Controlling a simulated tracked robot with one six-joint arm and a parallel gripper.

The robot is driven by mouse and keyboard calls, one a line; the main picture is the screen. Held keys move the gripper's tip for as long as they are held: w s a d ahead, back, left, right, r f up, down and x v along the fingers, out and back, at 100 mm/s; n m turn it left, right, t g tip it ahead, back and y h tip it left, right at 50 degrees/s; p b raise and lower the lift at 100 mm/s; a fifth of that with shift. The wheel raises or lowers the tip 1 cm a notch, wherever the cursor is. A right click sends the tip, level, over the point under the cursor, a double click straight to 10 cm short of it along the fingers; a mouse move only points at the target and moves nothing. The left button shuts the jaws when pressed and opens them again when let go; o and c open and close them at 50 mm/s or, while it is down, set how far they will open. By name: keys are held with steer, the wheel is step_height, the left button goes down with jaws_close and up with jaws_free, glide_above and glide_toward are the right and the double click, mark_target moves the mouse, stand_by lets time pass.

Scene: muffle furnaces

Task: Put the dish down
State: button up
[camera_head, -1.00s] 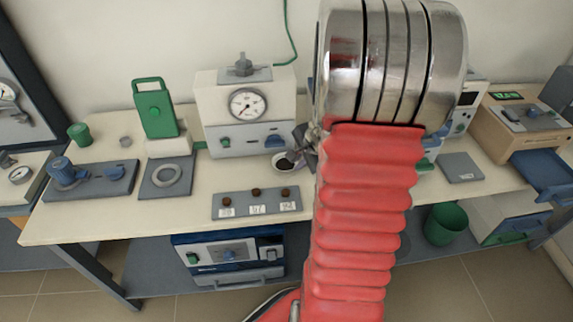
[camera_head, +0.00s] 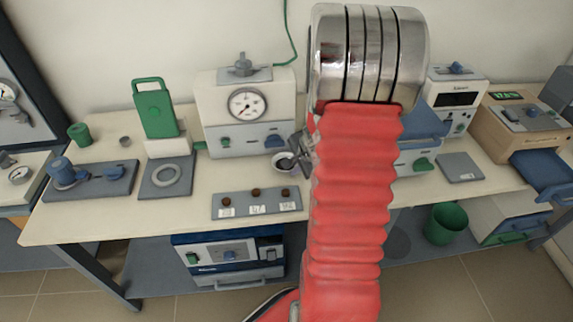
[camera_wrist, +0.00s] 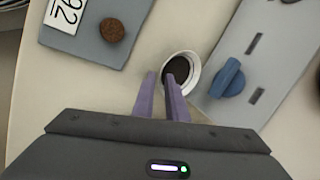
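The dish is a small round white cup with dark contents (camera_wrist: 184,65), seen from above in the wrist view. In the head view the dish (camera_head: 283,162) is at the front of the white gauge unit, upright at bench level. My gripper (camera_wrist: 160,76) has two narrow purple fingers at the dish's near-left rim. The right finger overlaps the dish's opening and the left finger is outside it. A narrow gap shows between the fingers, and the left fingertip looks clear of the rim. In the head view my arm partly hides the gripper (camera_head: 303,152).
A grey plate with brown knobs and number labels (camera_head: 240,206) lies in front of the dish. The gauge unit (camera_head: 225,108) stands behind. In the wrist view, a grey panel with a blue knob (camera_wrist: 228,78) is close right of the dish. Bare bench (camera_wrist: 95,85) lies to the left.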

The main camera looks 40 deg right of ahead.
steer(key=shift+c, duration=0.2)
jaws_close()
stand_by(0.4)
steer(key=shift+r, duration=0.1)
steer(key=shift+r, duration=1.6)
steer(key=shift+s+r, duration=0.1)
steer(key=shift+s, duration=0.3)
steer(key=s+a, duration=0.2)
steer(key=s, duration=0.6)
steer(key=s+a, duration=0.1)
steer(key=s, duration=0.7)
steer(key=shift+s+a, duration=0.35)
steer(key=shift+s, duration=0.05)
steer(key=shift+w, duration=0.1)
